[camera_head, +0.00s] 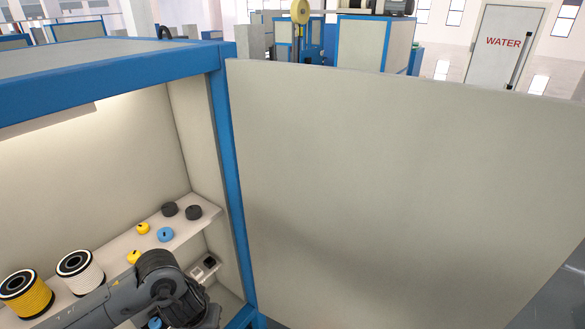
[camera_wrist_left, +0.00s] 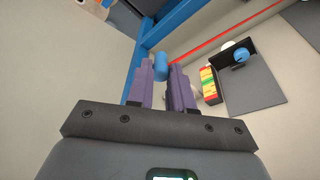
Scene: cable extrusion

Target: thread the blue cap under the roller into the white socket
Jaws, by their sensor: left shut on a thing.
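In the left wrist view, my left gripper (camera_wrist_left: 163,72) is shut on a small blue cap (camera_wrist_left: 161,66), held between the tips of its purple fingers. In the head view, my left arm comes in from the lower left. A bit of blue (camera_head: 155,323) shows beside its wrist at the bottom edge, but I cannot tell if it is the held cap. A small white block with dark openings (camera_head: 203,267) sits below the shelf; I cannot tell if it is the socket. I cannot make out the roller for sure. My right gripper is not in view.
A blue frame post (camera_head: 235,190) and a large panel (camera_head: 400,190) stand right. The wrist view shows a black bracket (camera_wrist_left: 228,60) and a coloured block (camera_wrist_left: 210,86).

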